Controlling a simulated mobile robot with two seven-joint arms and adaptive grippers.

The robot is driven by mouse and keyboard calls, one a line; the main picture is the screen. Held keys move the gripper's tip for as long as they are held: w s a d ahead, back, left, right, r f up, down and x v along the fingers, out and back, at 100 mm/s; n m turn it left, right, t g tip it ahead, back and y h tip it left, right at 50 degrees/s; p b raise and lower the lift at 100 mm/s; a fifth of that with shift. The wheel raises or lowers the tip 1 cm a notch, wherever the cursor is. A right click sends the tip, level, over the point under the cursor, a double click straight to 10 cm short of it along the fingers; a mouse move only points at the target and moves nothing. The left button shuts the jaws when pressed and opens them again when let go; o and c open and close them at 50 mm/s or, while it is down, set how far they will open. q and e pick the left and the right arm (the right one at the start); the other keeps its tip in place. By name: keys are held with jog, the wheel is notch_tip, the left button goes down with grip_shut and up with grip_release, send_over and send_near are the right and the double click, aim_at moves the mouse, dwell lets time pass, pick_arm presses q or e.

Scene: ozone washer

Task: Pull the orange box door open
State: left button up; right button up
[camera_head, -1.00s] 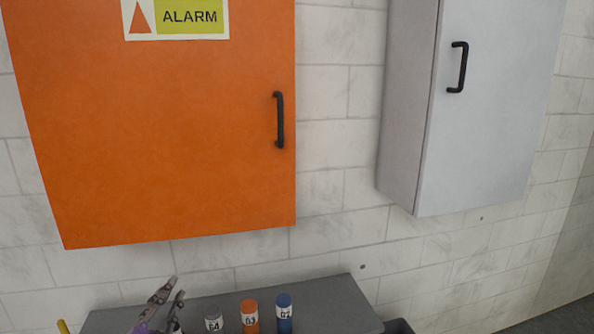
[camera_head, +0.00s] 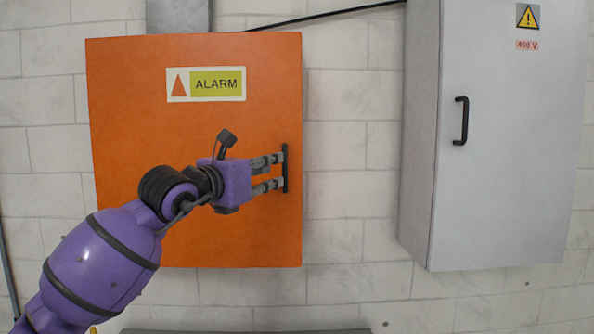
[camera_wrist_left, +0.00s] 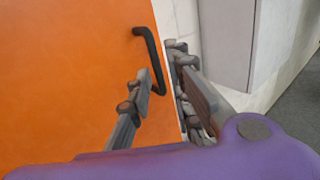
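The orange box door (camera_head: 130,120) appears closed on the wall, with an ALARM label on its front. Its black vertical handle (camera_head: 285,168) is near the right edge, partly covered by my fingers. My left gripper (camera_head: 276,172) is in front of the door with its fingers apart, tips close to the handle. In the left wrist view the handle (camera_wrist_left: 152,58) shows ahead of the gap between the open fingers (camera_wrist_left: 161,78); I cannot tell whether they touch it. My right gripper is not in view.
A grey cabinet (camera_head: 500,180) with a black handle (camera_head: 461,121) and a 400 V label hangs to the right. Bare brick wall (camera_head: 350,200) lies between it and the orange box. A black cable (camera_head: 330,14) runs above. A grey surface edge shows at the bottom.

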aim_at(283, 168)
pick_arm(q)
jog(key=x, duration=0.6)
jog(key=shift+w+a+f, duration=0.1)
jog(key=shift+w+f, duration=0.15)
jog(key=shift+w, duration=0.2)
jog(key=shift+w+d, duration=0.2)
jog(key=shift+w, duration=0.3)
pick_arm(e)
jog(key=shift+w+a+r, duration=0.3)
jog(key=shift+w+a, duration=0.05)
pick_arm(q)
grip_shut()
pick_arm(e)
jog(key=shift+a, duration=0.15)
